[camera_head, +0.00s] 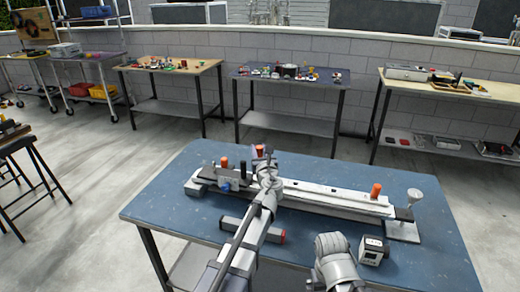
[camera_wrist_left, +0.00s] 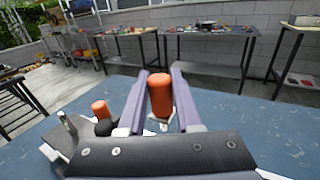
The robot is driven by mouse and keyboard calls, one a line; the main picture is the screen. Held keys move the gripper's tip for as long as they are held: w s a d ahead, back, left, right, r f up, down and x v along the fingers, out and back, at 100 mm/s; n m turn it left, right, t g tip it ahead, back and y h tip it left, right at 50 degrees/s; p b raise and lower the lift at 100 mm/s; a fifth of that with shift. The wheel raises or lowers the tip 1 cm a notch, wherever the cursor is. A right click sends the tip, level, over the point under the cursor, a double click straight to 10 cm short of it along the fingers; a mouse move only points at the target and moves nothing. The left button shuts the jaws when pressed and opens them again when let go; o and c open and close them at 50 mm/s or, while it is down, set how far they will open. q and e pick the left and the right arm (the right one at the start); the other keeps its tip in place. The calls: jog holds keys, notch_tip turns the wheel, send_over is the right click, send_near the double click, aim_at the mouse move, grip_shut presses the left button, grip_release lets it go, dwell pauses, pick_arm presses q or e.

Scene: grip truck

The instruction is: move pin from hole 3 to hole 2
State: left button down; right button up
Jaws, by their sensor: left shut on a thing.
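My left gripper (camera_head: 264,160) is over the left half of a long pale rail fixture (camera_head: 330,198) on the blue table. It is shut on an orange pin (camera_wrist_left: 160,95), which stands upright between the fingers in the left wrist view; its top also shows in the head view (camera_head: 259,151). I cannot tell whether the pin's lower end is in a hole. A second orange pin (camera_head: 224,162) stands at the rail's left end and shows in the left wrist view (camera_wrist_left: 100,109). A third orange pin (camera_head: 376,190) stands near the rail's right end. The hole numbers cannot be read.
A small dark-faced box (camera_head: 372,250) sits at the table's front right. A grey bar with a red end (camera_head: 280,236) lies in front of the rail. A metal stand (camera_head: 415,200) is at the rail's right end. The table's left side (camera_head: 165,205) is clear.

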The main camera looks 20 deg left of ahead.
pick_arm(q)
jog(key=shift+f+b, duration=3.7)
jog(key=shift+f, duration=0.05)
jog(key=c, duration=0.5)
grip_release()
jog(key=v, duration=0.7)
jog(key=shift+s+d, duration=0.2)
jog(key=shift+s, duration=0.15)
